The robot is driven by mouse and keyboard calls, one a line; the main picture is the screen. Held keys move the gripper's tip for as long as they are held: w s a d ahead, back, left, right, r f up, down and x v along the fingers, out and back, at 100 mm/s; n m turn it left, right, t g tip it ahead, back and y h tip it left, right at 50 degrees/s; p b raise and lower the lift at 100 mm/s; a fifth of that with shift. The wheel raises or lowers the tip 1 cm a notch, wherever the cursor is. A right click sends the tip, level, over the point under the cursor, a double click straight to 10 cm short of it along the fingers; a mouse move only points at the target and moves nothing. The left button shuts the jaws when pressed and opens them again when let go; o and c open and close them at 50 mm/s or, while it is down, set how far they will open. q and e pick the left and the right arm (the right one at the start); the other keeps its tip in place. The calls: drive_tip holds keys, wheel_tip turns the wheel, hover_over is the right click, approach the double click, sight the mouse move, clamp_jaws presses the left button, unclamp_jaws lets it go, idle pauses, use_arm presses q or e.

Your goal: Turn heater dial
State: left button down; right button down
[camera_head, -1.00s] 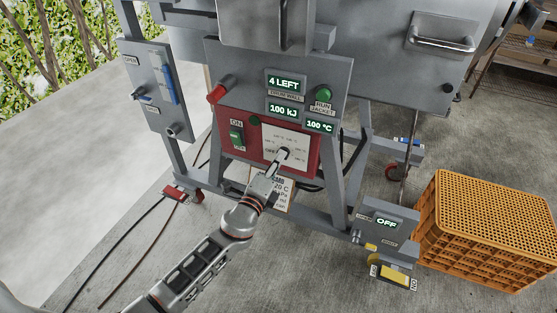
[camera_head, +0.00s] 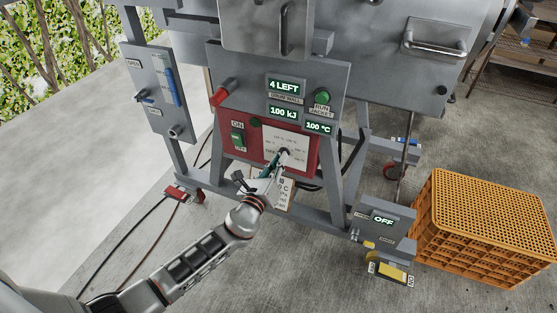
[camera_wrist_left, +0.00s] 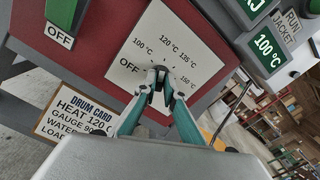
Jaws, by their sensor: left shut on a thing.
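The heater dial (camera_head: 285,152) is a small dark knob on a white scale plate (camera_head: 298,142) set in a red panel (camera_head: 314,152). The left wrist view shows the plate marked OFF, 100, 120, 135 and 150 °C around the knob (camera_wrist_left: 158,73). My left gripper (camera_head: 281,158) reaches up to it from below. Its teal fingers are closed on the knob in the left wrist view (camera_wrist_left: 160,84). The fingertips hide most of the knob, so I cannot tell its pointer's exact setting. My right gripper is not in view.
Green displays read 4 LEFT (camera_head: 285,87), 100 kJ (camera_head: 283,111) and 100 °C (camera_head: 319,127). A green switch (camera_head: 238,138) sits left of the plate. A drum card (camera_head: 284,192) hangs below. An orange crate (camera_head: 490,205) stands on the floor at right.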

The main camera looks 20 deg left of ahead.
use_arm(q)
drive_tip(key=shift+m, duration=0.5)
drive_tip(key=c, duration=2.1)
unclamp_jaws()
drive_tip(key=shift+c, duration=0.2)
drive_tip(key=shift+s, duration=0.1)
drive_tip(key=s, duration=1.2)
drive_tip(key=shift+a, duration=0.25)
drive_tip(key=shift+w, duration=0.1)
